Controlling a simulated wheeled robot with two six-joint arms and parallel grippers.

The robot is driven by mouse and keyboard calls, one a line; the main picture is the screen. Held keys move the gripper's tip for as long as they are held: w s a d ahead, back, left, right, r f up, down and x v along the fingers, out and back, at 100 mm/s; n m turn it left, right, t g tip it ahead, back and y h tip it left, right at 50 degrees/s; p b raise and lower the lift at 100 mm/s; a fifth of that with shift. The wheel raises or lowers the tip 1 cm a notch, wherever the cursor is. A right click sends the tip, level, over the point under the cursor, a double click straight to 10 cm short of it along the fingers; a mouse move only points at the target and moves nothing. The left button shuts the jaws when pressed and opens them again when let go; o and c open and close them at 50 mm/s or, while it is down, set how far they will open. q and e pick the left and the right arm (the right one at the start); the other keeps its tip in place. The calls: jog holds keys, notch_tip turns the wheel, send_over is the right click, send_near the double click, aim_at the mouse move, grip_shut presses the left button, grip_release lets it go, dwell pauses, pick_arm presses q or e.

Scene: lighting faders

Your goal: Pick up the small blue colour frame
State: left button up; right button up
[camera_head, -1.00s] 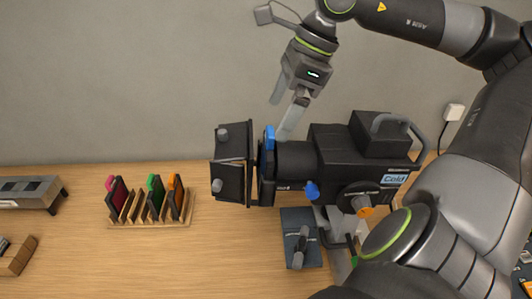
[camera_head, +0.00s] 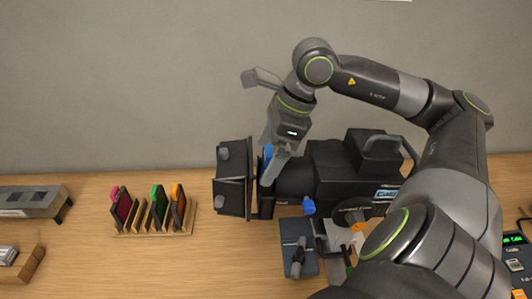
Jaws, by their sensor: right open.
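The blue colour frame shows as a blue tab (camera_head: 267,151) at the top of the slot near the front of the black stage light (camera_head: 330,170). The rest of the frame is hidden inside the light. My right gripper (camera_head: 269,165) points down over the slot, open, with its fingers at the blue tab. One finger shows in front of the tab. I cannot tell whether the fingers touch it. My left gripper is not in view.
A wooden rack (camera_head: 150,232) holds pink-, green- and orange-tabbed frames on the left. A grey device (camera_head: 30,202) and a wooden holder (camera_head: 25,265) stand at the far left. A dark console (camera_head: 517,265) is at the right edge.

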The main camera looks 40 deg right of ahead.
jog(key=shift+w+a+f, duration=0.15)
jog(key=shift+w+f, duration=0.05)
jog(key=shift+f, duration=0.25)
jog(key=shift+c, duration=0.4)
jog(key=c, duration=0.5)
jog(key=shift+c, duration=0.2)
